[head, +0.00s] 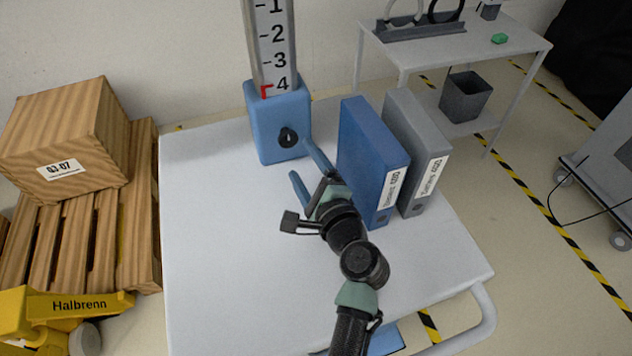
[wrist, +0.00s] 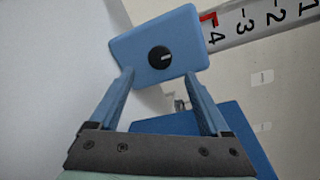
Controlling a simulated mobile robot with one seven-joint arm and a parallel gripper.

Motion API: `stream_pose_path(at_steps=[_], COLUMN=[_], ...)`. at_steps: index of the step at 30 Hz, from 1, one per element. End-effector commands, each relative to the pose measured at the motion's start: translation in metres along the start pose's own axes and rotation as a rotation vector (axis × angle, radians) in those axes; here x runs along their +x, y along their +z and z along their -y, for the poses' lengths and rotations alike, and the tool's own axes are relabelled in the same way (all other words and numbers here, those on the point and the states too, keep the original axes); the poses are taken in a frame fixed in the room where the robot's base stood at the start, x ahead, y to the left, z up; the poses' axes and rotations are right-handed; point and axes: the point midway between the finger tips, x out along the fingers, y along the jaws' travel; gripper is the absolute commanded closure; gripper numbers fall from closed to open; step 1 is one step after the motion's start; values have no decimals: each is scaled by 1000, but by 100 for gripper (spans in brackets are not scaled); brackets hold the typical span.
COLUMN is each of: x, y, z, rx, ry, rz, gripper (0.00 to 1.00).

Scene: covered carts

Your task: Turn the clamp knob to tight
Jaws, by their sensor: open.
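The clamp knob (head: 288,137) is a round black knob with a pale mark on the front face of a blue clamp block (head: 266,146). The block stands at the back of the white cart and holds an upright grey scale (head: 272,40) with black numbers and a red mark by the 4. In the wrist view the knob (wrist: 160,57) appears beyond the fingertips and roughly between them. My gripper (head: 306,160) is open and empty, its two blue fingers pointing at the block, apart from the knob. Nothing hides the knob in either view.
A blue binder (head: 372,160) and a grey binder (head: 416,150) stand upright just right of my gripper. The cart top (head: 215,240) is clear on the left. A wooden crate (head: 65,140) on a pallet stands left of the cart, and a side table (head: 450,50) behind right.

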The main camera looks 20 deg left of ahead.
Motion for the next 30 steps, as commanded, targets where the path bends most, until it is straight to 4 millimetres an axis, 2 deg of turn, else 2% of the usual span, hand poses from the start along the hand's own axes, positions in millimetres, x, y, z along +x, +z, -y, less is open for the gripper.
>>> stream_pose_path(at_steps=[3,10,15,30], x=[-24,-53,-60,-59], y=[-1,-1,0,0], z=[-1,-1,0,2], rx=[0,2,2,-8], ry=[0,1,0,-2], rz=[-3,-2,0,-1], gripper=[19,19,19,19])
